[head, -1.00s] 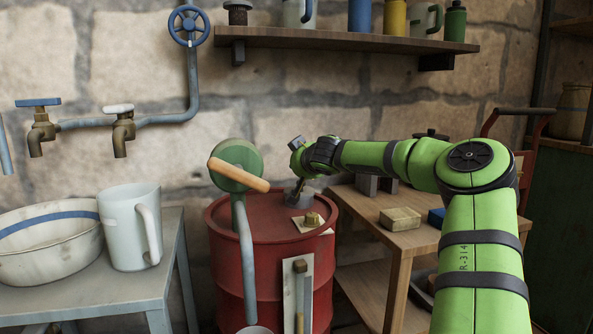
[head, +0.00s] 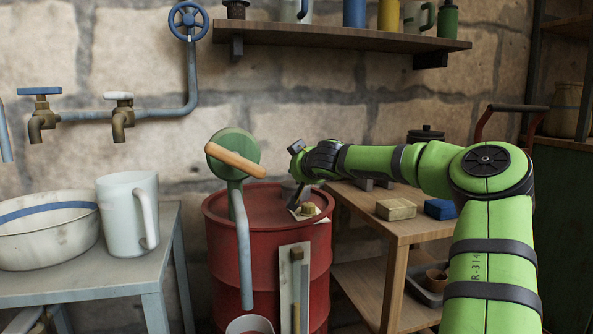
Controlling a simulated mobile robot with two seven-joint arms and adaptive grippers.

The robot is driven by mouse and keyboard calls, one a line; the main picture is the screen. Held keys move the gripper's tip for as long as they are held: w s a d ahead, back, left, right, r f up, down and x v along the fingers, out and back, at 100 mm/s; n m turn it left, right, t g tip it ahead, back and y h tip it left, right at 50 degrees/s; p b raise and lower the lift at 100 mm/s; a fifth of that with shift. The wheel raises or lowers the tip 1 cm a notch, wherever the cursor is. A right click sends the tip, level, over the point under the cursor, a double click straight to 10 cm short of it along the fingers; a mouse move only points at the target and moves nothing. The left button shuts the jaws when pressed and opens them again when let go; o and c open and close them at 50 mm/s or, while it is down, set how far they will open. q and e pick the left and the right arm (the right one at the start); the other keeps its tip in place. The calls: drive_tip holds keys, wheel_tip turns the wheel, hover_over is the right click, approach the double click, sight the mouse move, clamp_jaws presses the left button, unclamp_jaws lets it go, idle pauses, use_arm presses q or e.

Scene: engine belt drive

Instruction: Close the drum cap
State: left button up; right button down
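The red drum (head: 267,262) stands upright in the middle of the head view. A small brass-coloured cap (head: 308,209) sits on a pale plate (head: 323,218) on the right part of its top. I cannot tell at this size whether the cap is open or closed. My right gripper (head: 295,204) reaches in from the right and points down over the drum top, just left of the cap. Its fingers are small and dark, and I cannot tell whether they touch the cap or how far they are spread. My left gripper is not in view.
A green hand pump (head: 235,152) with a wooden handle and grey spout stands at the drum's left. A bucket (head: 250,325) is below. A wooden bench (head: 372,210) holds a tan box (head: 396,209) and blue box. A grey table (head: 85,280) with jug and basin is left.

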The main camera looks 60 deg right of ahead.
drive_tip(key=shift+s+d+f, duration=0.15)
drive_tip(key=shift+s+f, duration=0.05)
drive_tip(key=shift+f, duration=0.65)
drive_tip(key=shift+s+a+r, duration=0.15)
drive_tip(key=shift+s+a, duration=0.1)
drive_tip(key=shift+a, duration=0.05)
drive_tip(key=v, duration=1.1)
drive_tip(key=shift+a+r, duration=0.15)
drive_tip(key=shift+r, duration=0.35)
